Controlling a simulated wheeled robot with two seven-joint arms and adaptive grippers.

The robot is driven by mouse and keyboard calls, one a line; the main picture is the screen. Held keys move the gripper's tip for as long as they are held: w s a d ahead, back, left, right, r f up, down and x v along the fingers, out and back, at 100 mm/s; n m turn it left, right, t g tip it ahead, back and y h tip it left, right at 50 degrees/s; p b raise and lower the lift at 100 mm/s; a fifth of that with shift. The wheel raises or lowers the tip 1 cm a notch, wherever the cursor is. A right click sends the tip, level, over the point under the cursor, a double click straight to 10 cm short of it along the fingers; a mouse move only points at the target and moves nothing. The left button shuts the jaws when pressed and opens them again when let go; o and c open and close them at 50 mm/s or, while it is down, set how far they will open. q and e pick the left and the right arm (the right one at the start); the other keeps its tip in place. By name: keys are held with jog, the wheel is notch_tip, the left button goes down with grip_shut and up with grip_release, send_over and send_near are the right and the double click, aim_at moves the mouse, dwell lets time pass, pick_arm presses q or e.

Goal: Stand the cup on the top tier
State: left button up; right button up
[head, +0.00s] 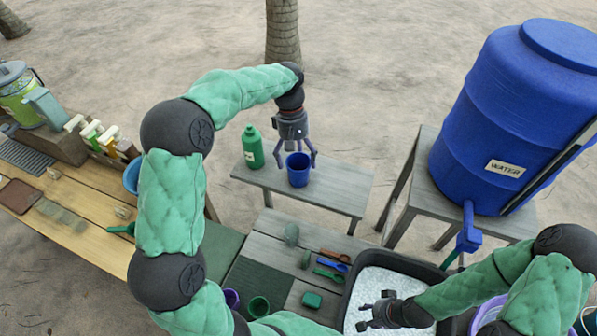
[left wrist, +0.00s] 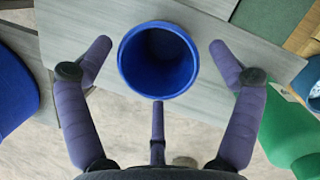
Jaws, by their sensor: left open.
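The blue cup (head: 298,172) stands upright on the grey raised top tier (head: 340,192) in the head view, near its middle. In the left wrist view the cup (left wrist: 158,84) is seen from above, open and empty-looking. My left gripper (head: 297,160) is open just above and around the cup, with fingers spread to its sides. In the left wrist view clear gaps show between the fingers and the cup. My right gripper (head: 368,314) hovers at the white-filled tray at the lower right, its fingers apart and holding nothing visible.
A green bottle (head: 253,147) stands on the tier left of the cup. A big blue water barrel (head: 510,110) is on a stand at the right. Small tools (head: 331,268) lie on the lower table by the tray (head: 353,283). The tier's right end is clear.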

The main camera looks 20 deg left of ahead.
aim_at(302, 185)
pick_arm(q)
jog(key=x, duration=0.5)
jog(key=shift+s+d+p, duration=0.1)
jog(key=shift+p, duration=0.25)
jog(key=c, duration=1.2)
jog(key=shift+r, duration=0.1)
